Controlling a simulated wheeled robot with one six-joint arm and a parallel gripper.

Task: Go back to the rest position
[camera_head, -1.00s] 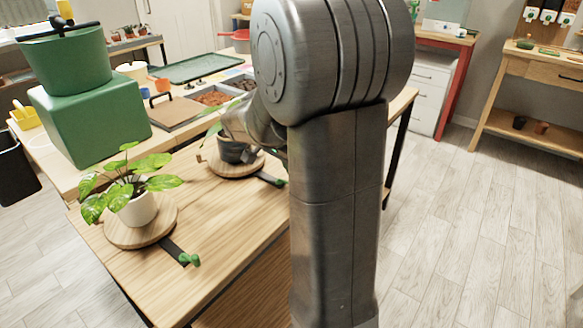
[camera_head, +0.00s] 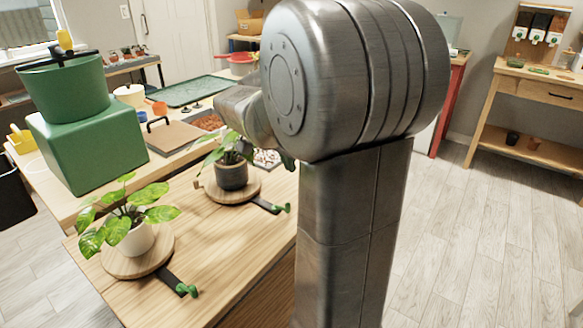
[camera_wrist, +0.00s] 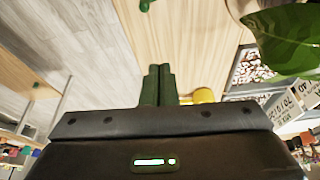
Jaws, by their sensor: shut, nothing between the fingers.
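My gripper (camera_wrist: 158,85) shows in the wrist view with its two dark green fingers pressed together and nothing between them. In the head view my own arm hides most of it. A plant in a dark pot (camera_head: 231,174) stands upright on a round wooden board (camera_head: 245,193) with a dark, green-tipped handle. A plant in a white pot (camera_head: 137,240) stands on a second round board (camera_head: 120,266) at the front left. A large green leaf (camera_wrist: 290,40) fills the upper right of the wrist view, to the right of the gripper.
A green box (camera_head: 90,150) with a green bucket (camera_head: 65,90) on it stands at the table's left. A clipboard-like brown board (camera_head: 170,138), a green tray (camera_head: 195,90) and trays of soil lie behind the plants. The floor on the right is clear.

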